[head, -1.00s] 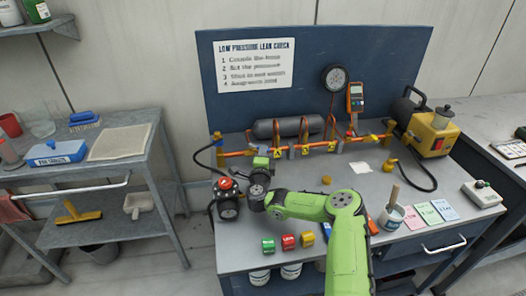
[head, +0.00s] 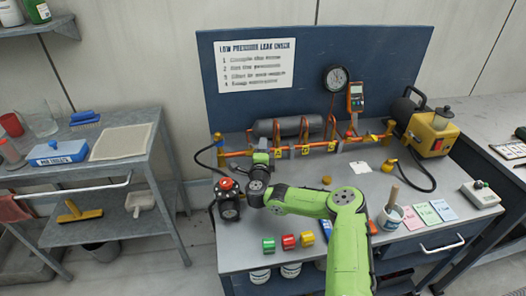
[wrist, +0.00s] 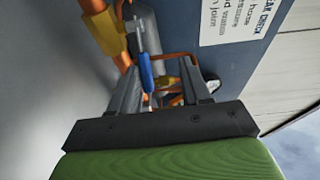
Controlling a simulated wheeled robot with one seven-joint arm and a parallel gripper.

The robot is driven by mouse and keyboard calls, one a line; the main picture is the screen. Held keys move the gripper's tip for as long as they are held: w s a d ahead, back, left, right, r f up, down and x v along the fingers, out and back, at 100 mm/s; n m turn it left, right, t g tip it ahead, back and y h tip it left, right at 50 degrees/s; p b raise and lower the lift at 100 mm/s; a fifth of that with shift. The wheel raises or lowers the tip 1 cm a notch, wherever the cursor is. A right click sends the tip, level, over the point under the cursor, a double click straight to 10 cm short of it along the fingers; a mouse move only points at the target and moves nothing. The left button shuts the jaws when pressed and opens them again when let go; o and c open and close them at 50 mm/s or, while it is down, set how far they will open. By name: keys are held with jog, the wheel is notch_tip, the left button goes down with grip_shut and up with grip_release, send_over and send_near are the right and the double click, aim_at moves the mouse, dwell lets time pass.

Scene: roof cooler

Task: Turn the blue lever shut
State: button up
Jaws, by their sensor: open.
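The blue lever (wrist: 146,72) shows in the wrist view, beside a yellow valve body (wrist: 103,30) on an orange pipe (wrist: 122,58). My gripper (wrist: 160,78) is open, and the lever appears between its two dark fingers, nearer the left one. I cannot tell whether a finger touches it. In the head view my gripper (head: 261,152) is at the left part of the orange pipe run (head: 235,153), in front of the grey cylinder. The lever is hidden there behind my gripper and wrist.
The grey cylinder (head: 282,127) and upright orange pipes are close behind. The bench middle is mostly clear.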

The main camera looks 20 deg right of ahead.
jog(key=o, duration=1)
jog(key=r+p, duration=0.1)
jog(key=r, duration=0.4)
jog(key=w+r+p, duration=0.1)
jog(key=r, duration=0.1)
jog(key=shift+d+r+p, duration=0.25)
jog(key=shift+r+p, duration=0.05)
jog(key=shift+p, duration=0.05)
jog(key=shift+r, duration=0.3)
jog(key=shift+n, duration=0.5)
jog(key=shift+s+a+f, duration=0.3)
jog(key=shift+s+f, duration=0.35)
jog(key=shift+f, duration=0.1)
jog(key=shift+s+a+f, duration=0.35)
jog(key=shift+s+f, duration=0.35)
jog(key=shift+f, duration=0.05)
jog(key=shift+s+a+f, duration=0.3)
jog(key=shift+s+f, duration=0.35)
jog(key=shift+f, duration=0.1)
jog(key=v, duration=0.3)
jog(key=shift+d, duration=0.2)
jog(key=c, duration=1)
jog(key=b+v, duration=0.2)
jog(key=v, duration=1)
jog(key=shift+s+a+f, duration=0.15)
jog(key=shift+s+f, duration=0.1)
jog(key=shift+f, duration=0.1)
